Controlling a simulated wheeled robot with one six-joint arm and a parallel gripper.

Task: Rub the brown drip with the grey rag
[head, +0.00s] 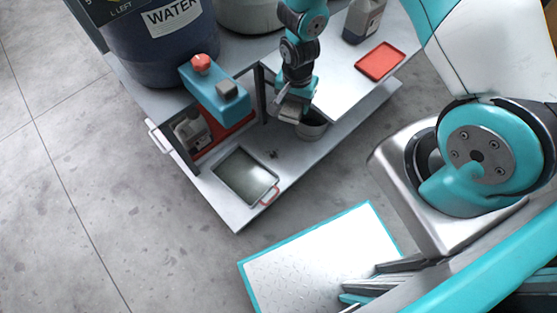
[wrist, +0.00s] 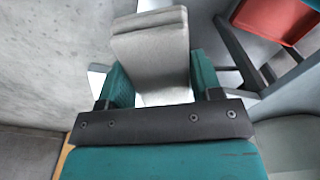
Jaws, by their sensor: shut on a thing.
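My gripper (head: 293,100) points down near the front edge of the grey cart top. It is shut on the grey rag (head: 291,111), a folded block that sticks out past the fingers. In the wrist view the rag (wrist: 152,50) sits between the teal fingers of my gripper (wrist: 155,85). I cannot clearly make out a brown drip in either view. A small dark mark (head: 273,154) shows on the lower shelf, too small to identify.
A metal tray (head: 246,176) with a red handle lies on the lower shelf. A grey round container (head: 312,127) is just below the rag. A blue water barrel (head: 165,45), a teal box (head: 213,92), a grey bottle (head: 364,20) and a red tray (head: 380,61) stand around.

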